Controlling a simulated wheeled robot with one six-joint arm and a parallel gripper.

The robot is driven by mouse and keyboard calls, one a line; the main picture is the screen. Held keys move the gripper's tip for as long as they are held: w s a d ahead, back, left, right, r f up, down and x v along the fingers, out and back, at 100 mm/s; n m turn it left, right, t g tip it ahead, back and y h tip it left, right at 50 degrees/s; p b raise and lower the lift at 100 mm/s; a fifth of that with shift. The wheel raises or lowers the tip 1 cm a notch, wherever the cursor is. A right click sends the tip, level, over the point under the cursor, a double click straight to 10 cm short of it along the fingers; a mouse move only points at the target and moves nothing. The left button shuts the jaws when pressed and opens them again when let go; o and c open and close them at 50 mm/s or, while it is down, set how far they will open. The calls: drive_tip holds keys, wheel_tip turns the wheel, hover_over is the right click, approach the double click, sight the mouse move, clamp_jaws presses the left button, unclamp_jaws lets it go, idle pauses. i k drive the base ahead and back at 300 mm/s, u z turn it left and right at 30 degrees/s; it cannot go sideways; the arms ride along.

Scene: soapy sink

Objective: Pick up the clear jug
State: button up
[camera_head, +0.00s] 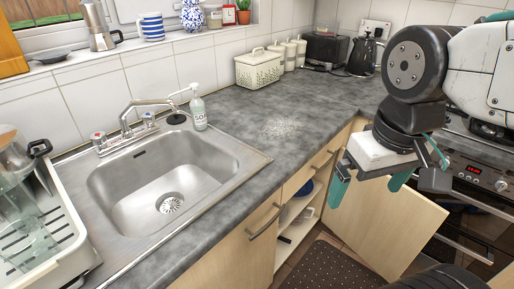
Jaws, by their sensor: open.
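A clear, see-through vessel that looks like the jug (27,228) stands in the white dish rack (68,245) at the left edge. Its outline blends with other grey and clear ware behind it, and the picture's edge cuts part of it off. My gripper (368,188) is at the right, in the air in front of the counter and cabinets. Its teal fingers are apart and point down, with nothing seen between them. It is far from the rack, with the sink between.
An empty steel sink (165,180) with a tap (135,118) and a soap bottle (198,110) lies between. The grey counter (270,125) is mostly clear. A cabinet door (385,225) stands open below my gripper. A black kettle (364,52) stands at the back.

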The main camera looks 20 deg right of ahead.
sight(298, 221)
drive_tip(key=k, duration=0.6)
drive_tip(key=z, duration=0.25)
drive_tip(key=i, duration=0.8)
drive_tip(key=z, duration=0.7)
drive_tip(key=i, duration=0.5)
drive_tip(key=z, duration=0.3)
